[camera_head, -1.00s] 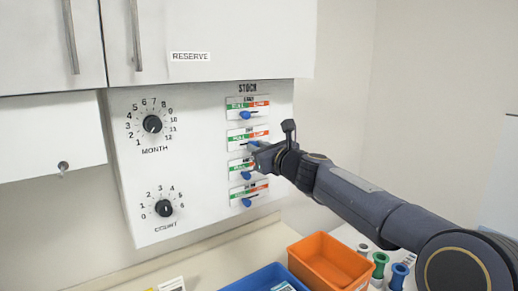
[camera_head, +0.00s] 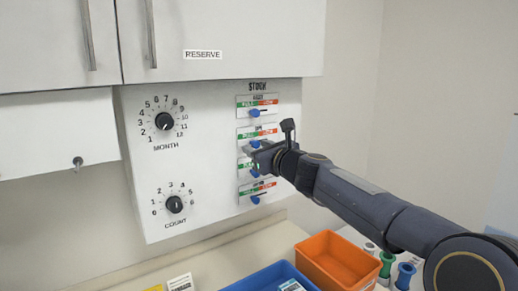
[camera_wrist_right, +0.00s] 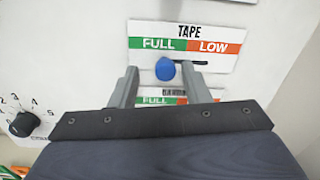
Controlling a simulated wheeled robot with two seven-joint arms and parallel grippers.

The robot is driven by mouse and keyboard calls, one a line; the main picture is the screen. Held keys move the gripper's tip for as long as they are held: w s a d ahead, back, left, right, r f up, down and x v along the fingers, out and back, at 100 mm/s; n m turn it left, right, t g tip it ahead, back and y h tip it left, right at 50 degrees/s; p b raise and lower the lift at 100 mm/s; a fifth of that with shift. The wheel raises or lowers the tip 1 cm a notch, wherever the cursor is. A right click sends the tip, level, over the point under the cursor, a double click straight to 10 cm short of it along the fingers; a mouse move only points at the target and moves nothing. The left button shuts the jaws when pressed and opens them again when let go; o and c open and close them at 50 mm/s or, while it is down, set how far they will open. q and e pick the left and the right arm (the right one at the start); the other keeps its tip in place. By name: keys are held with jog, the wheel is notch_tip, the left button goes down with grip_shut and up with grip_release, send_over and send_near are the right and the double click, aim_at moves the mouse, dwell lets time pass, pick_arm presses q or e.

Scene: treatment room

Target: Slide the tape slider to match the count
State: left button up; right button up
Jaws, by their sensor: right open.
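The tape slider plate (camera_wrist_right: 183,45) has a green FULL half and a red-orange LOW half. Its round blue knob (camera_wrist_right: 165,69) sits under the end of FULL, with dark slot showing to its right. My right gripper (camera_wrist_right: 160,72) is open, its two fingers on either side of the knob; whether either touches is unclear. In the head view my right gripper (camera_head: 256,153) is at the stock column, just below the second blue knob (camera_head: 254,144), partly covering the middle plates. The COUNT dial (camera_head: 174,204) is at lower left; its pointer is too small to read. My left gripper is not in view.
Other stock sliders sit close above (camera_head: 255,113) and below (camera_head: 255,199). The MONTH dial (camera_head: 163,121) is at upper left. An orange bin (camera_head: 337,262) and a blue bin (camera_head: 273,279) stand on the counter under the panel.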

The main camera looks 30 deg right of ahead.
jog(key=s, duration=0.8)
jog(key=shift+d+b, duration=0.2)
jog(key=shift+b, duration=0.2)
jog(key=s+a+f+n+g+y, duration=0.5)
jog(key=s+a+f+n, duration=0.75)
jog(key=n, duration=0.45)
jog(key=s+a+f+n+g+h, duration=0.1)
jog(key=s+a+f+n+g, duration=0.2)
jog(key=s+f+n+g, duration=0.4)
jog(key=s+f+n, duration=0.8)
jog(key=s+f, duration=0.1)
jog(key=f, duration=0.1)
jog(key=shift+s+f+h, duration=0.2)
jog(key=shift+f+h, duration=0.15)
jog(key=shift+h, duration=0.05)
jog(key=shift+a, duration=0.1)
